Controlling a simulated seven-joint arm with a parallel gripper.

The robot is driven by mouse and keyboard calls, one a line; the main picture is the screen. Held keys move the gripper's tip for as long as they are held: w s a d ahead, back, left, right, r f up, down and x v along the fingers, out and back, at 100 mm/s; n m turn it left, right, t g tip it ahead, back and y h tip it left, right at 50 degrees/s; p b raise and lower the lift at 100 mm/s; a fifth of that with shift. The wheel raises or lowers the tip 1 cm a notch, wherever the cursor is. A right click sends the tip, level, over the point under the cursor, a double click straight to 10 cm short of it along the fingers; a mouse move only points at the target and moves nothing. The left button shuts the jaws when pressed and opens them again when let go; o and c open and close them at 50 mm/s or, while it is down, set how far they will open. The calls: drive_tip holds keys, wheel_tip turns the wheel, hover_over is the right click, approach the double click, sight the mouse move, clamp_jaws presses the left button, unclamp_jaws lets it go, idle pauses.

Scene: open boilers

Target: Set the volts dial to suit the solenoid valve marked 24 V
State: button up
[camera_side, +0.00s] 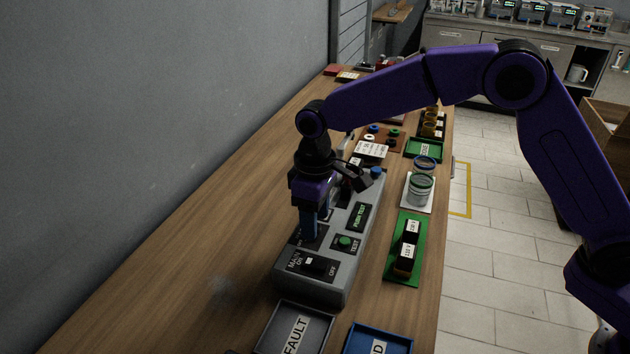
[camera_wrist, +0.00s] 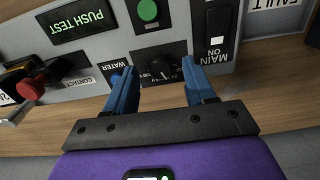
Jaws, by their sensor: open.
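The volts dial (camera_wrist: 161,68) is a dark knob on the grey test box (camera_side: 335,285), with small volt markings around it that I cannot fully read. My gripper (camera_wrist: 160,76) is open, its two blue fingers on either side of the dial in the wrist view. Nothing shows between them except the dial, and I cannot tell whether they touch it. In the side view my gripper (camera_side: 308,228) points down over the box and hides the dial. Two dark labelled blocks, perhaps solenoid valves (camera_side: 408,247), sit on a green tray (camera_side: 403,276); no 24 V mark is readable.
The box also carries a main switch (camera_side: 313,263), a green test button (camera_side: 345,242) and a lit PUSH TEST display (camera_side: 358,216). A FAULT tray (camera_side: 262,340) and a blue tray (camera_side: 352,343) stand in front. The wall side of the table is clear.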

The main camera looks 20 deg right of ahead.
wheel_tip(320, 180, up, 17)
idle(0.4)
drive_tip(key=shift+f, duration=0.15)
idle(0.3)
drive_tip(key=s+d+f+n, duration=0.1)
drive_tip(key=s+d+f, duration=0.2)
drive_tip(key=s+d, duration=0.5)
drive_tip(key=s+d+f+n, duration=0.1)
drive_tip(key=s+d+f, duration=0.3)
drive_tip(key=s+d, duration=0.5)
drive_tip(key=s+d+f+n, duration=0.2)
drive_tip(key=s+d+f, duration=0.2)
drive_tip(key=s+d, duration=0.5)
drive_tip(key=s, duration=0.5)
